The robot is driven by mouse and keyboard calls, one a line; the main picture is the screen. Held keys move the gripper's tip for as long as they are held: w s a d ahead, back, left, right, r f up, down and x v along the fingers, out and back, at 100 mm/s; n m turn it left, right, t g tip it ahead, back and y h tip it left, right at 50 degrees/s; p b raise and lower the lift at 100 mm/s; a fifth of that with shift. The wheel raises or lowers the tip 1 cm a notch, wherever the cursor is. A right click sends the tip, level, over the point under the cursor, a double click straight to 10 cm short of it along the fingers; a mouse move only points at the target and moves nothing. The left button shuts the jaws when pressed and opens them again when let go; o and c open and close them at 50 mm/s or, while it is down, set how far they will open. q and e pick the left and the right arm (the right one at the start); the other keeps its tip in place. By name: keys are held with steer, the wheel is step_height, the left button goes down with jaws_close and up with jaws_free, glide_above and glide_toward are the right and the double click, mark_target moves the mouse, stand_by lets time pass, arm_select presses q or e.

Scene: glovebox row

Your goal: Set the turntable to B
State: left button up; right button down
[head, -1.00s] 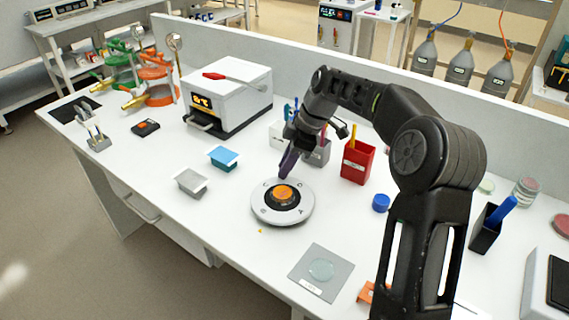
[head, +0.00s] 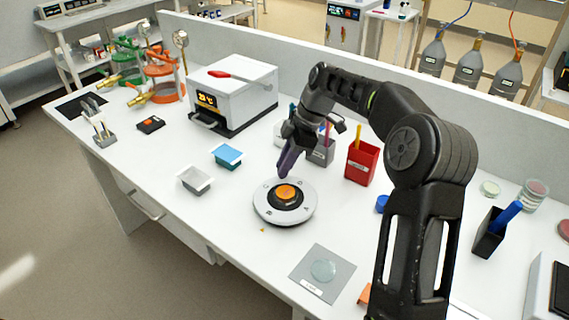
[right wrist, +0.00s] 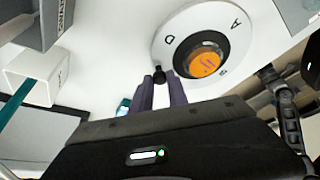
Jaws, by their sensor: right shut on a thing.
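The turntable (head: 262,211) is a round white disc with an orange centre on a black ring, lying flat on the bench. Letters stand around its rim; in the right wrist view the disc (right wrist: 182,28) shows A, D and a partly hidden letter. A small orange mark (head: 262,230) lies on the bench at its near side. My right gripper (head: 283,174) reaches down at the disc's far edge. Its purple fingers are shut on a small black peg (right wrist: 158,75) at the rim. The letter facing the mark is too small to read. My left gripper is out of view.
A red holder (head: 362,162) and a grey holder (head: 321,154) stand behind the turntable. A white oven-like box (head: 240,88) stands at the back left. Blue (head: 228,154) and grey (head: 194,180) trays lie to the left. A grey mat (head: 310,285) lies in front.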

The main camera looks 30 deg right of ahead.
steer(key=c, duration=1.3)
jaws_free()
steer(key=v, duration=0.5)
steer(key=shift+d+r, duration=0.15)
steer(key=shift+d, duration=0.05)
steer(key=shift+p+v, duration=1.2)
